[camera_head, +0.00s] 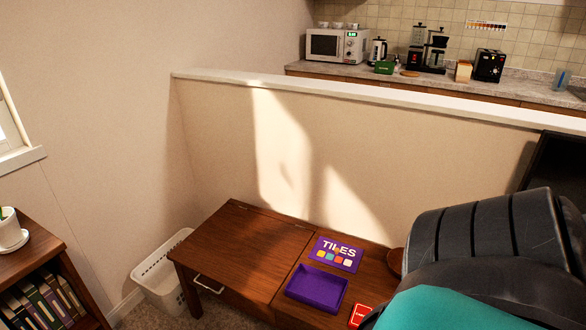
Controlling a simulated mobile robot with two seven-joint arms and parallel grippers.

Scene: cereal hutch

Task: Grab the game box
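A purple lid or board printed "TILES" (337,254), with colored squares, lies on the brown wooden hutch top (235,245). Directly in front of it is an open purple box (317,288) with low walls, which looks empty. Neither of my grippers shows in this view. The dark ribbed and teal form at the lower right looks like part of my own arm and hides the right end of the hutch.
A round brown object (396,262) sits at the hutch's right, partly hidden. A white basket (160,275) stands left of the hutch. A bookshelf (35,255) with a potted plant is at far left. A half wall (380,95) rises behind; a kitchen counter lies beyond.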

